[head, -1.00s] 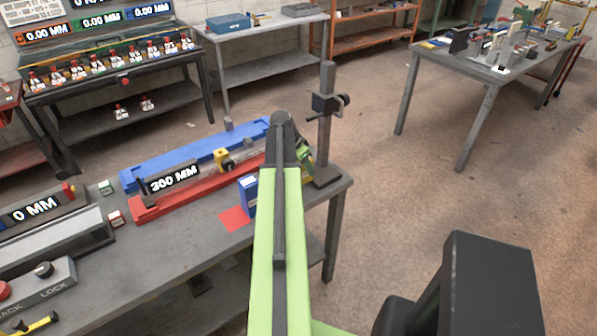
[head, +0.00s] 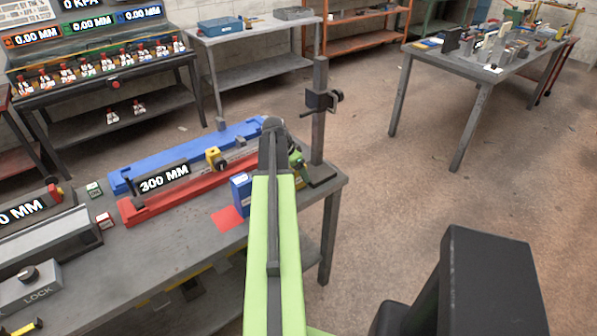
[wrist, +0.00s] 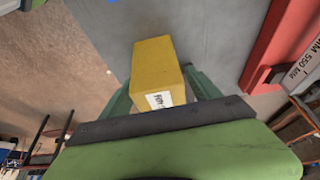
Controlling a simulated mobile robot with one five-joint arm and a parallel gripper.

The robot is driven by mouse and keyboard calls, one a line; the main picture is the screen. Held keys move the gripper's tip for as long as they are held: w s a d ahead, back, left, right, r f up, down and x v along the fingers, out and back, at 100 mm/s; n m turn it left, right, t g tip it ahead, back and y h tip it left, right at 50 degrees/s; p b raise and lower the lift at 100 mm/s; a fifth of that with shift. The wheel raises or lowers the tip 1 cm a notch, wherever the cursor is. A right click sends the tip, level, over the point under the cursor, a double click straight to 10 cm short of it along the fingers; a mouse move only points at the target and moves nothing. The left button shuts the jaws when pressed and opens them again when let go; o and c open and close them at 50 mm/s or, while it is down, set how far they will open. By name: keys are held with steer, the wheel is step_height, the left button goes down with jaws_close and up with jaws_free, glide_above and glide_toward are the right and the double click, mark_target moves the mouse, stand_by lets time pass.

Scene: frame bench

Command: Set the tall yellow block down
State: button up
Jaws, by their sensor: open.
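The tall yellow block (wrist: 153,62) shows in the wrist view, with a white label at its near end. My gripper (wrist: 160,88) is open, with one green finger on each side of the block. Whether either finger touches it is unclear. The block's far end lies against the grey bench top (wrist: 205,30) in the picture, but I cannot tell whether it rests there. In the head view my arm hides the block and most of the gripper.
In the head view, a blue box (head: 241,194) and a red square (head: 227,218) lie just left of my arm. A dark upright stand (head: 319,120) is close on the right, near the bench edge. The red 300 MM gauge (head: 180,192) lies further left.

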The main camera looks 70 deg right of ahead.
steer(key=p+v, duration=1.1)
steer(key=v, duration=0.1)
steer(key=shift+r, duration=0.2)
steer(key=shift+d, duration=0.1)
